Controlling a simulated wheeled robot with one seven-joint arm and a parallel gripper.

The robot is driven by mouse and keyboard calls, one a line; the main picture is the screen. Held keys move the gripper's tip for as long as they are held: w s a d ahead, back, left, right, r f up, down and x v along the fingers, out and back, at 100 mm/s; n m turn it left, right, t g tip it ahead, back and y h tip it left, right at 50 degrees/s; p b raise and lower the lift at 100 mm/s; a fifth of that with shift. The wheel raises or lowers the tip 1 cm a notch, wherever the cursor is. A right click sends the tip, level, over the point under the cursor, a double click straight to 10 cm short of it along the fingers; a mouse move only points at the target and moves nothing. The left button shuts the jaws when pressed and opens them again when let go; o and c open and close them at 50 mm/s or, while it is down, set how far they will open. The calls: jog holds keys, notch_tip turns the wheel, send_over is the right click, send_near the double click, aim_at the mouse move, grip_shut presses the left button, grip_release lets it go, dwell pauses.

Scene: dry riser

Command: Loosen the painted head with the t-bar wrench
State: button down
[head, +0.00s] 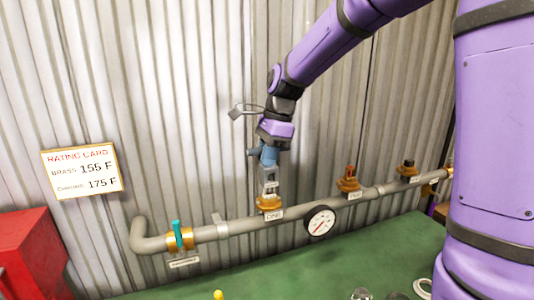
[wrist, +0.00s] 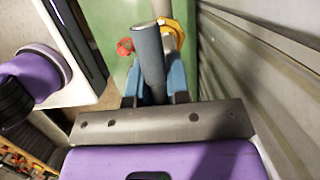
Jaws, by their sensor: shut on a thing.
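My gripper (head: 268,157) hangs above the left outlet of the grey pipe, its blue fingers shut on the grey t-bar wrench (head: 269,182). In the wrist view the wrench's grey round bar (wrist: 149,55) sits between the fingers (wrist: 153,90). The wrench's lower end stands upright at the left brass collar (head: 269,203) and hides whatever head is there; I cannot tell how fully it is seated. The middle outlet carries an orange-brown head (head: 350,171) and the right outlet a dark one (head: 407,163). Which head is the painted one is unclear.
The pipe (head: 240,228) runs before a corrugated wall. It bears a round gauge (head: 320,221) and a teal-handled valve (head: 177,233). A rating card (head: 82,170) hangs at left, above a red box (head: 32,250). Small parts (head: 361,294) lie on the green bench (head: 270,270).

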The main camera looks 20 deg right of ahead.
aim_at(268, 168)
jog(key=shift+f, duration=1.8)
jog(key=n+g, duration=0.1)
jog(key=n, duration=0.3)
jog(key=shift+n, duration=0.3)
jog(key=shift+s+n+h, duration=0.1)
jog(key=shift+n+h, duration=0.2)
jog(key=shift+n, duration=0.3)
jog(key=shift+g, duration=0.3)
jog(key=n, duration=0.3)
jog(key=shift+d+g, duration=0.1)
jog(key=shift+g, duration=0.2)
jog(key=shift+m, duration=0.4)
jog(key=shift+r, duration=0.15)
jog(key=shift+r, duration=2.6)
